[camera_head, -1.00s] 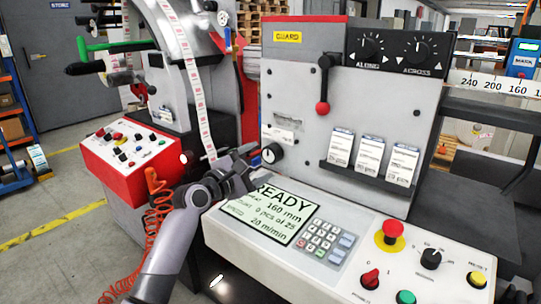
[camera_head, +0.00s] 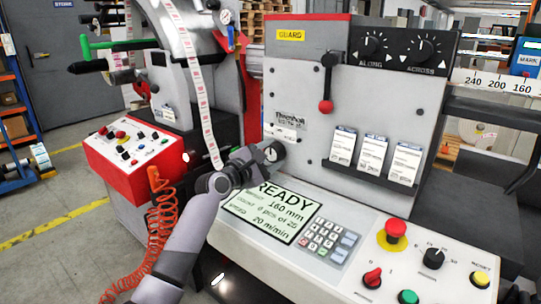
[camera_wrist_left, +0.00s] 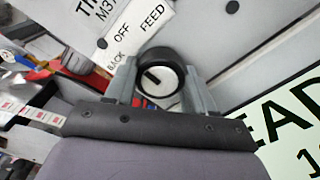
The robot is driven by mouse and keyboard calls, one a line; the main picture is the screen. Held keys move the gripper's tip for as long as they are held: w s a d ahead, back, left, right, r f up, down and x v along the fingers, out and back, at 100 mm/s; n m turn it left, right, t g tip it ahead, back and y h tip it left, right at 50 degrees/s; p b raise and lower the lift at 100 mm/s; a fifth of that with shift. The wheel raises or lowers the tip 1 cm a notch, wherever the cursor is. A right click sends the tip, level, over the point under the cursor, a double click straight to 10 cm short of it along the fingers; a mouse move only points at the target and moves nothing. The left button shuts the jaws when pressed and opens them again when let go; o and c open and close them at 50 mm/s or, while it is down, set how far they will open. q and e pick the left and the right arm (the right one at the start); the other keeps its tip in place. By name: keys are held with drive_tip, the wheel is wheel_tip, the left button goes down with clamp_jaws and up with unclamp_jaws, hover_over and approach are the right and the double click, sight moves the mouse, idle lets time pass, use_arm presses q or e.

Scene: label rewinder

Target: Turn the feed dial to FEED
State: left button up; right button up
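The feed dial (camera_head: 273,152) is a round knob with a black rim and white face, low on the left of the grey machine panel. In the left wrist view the dial (camera_wrist_left: 168,82) has a dark pointer mark slanting to the upper left. A white label (camera_wrist_left: 138,35) above it reads BACK, OFF and FEED; the pointer seems to face its OFF side. My left gripper (camera_head: 266,153) is at the dial, its open fingers on either side of the rim; whether they touch is unclear. My right gripper is not in view.
The READY display (camera_head: 268,210) and keypad (camera_head: 328,238) lie just below the arm. A red control box (camera_head: 132,155) with an orange coiled cable (camera_head: 160,215) is at the left. A red-knobbed lever (camera_head: 326,105) stands above right of the dial.

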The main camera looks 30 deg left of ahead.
use_arm(q)
drive_tip(key=shift+m, duration=0.3)
drive_tip(key=m, duration=0.2)
drive_tip(key=shift+m+p, duration=0.3)
drive_tip(key=shift+p, duration=0.1)
drive_tip(key=shift+m, duration=2.3)
drive_tip(key=o, duration=1)
drive_tip(key=shift+o, duration=0.2)
drive_tip(key=shift+s+a, duration=0.15)
drive_tip(key=shift+s, duration=1.65)
drive_tip(key=shift+s+a, duration=0.1)
drive_tip(key=shift+s, duration=1.65)
